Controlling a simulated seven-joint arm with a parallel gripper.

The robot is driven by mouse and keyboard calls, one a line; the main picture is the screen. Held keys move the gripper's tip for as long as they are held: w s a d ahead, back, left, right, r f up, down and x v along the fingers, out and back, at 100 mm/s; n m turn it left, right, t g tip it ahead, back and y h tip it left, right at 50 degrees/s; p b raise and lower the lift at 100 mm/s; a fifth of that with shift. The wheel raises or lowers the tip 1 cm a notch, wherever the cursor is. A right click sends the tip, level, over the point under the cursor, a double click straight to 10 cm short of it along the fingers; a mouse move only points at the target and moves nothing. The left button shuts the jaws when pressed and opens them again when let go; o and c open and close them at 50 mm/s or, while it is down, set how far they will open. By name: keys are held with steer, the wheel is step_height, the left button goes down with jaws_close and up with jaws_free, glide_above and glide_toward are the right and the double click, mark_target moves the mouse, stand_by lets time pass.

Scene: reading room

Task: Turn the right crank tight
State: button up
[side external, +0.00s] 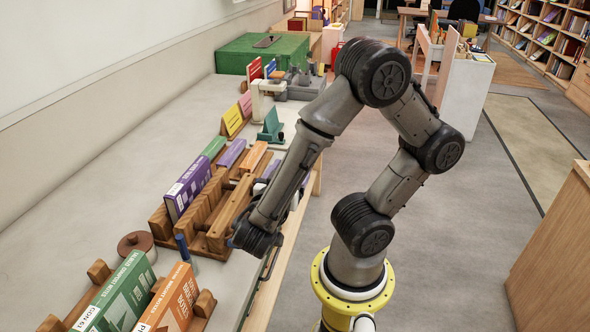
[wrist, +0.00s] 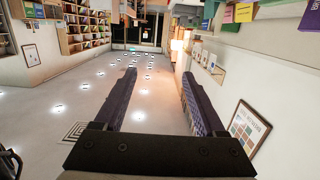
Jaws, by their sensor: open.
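My gripper (wrist: 158,73) shows in the wrist view with its two dark fingers wide apart and nothing between them. It points away from the bench, towards the ceiling and far shelves. In the side view my forearm reaches down over the bench's front edge and hides most of the gripper. A wooden rack or press (side external: 218,232) stands on the bench beside my wrist, with a purple book (side external: 187,188) at its left side. I cannot clearly make out the right crank in either view; part of the bench is hidden behind my arm.
Green and orange books (side external: 122,292) stand in wooden holders at the near end. A round brown object (side external: 137,245) and a blue upright piece (side external: 185,248) are close by. Yellow and pink signs (side external: 233,121) and a green box (side external: 262,52) are farther back. The bench's left side is clear.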

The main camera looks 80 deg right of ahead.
steer(key=shift+s+a+r, duration=0.3)
steer(key=shift+s+a, duration=0.1)
steer(key=shift+s, duration=0.15)
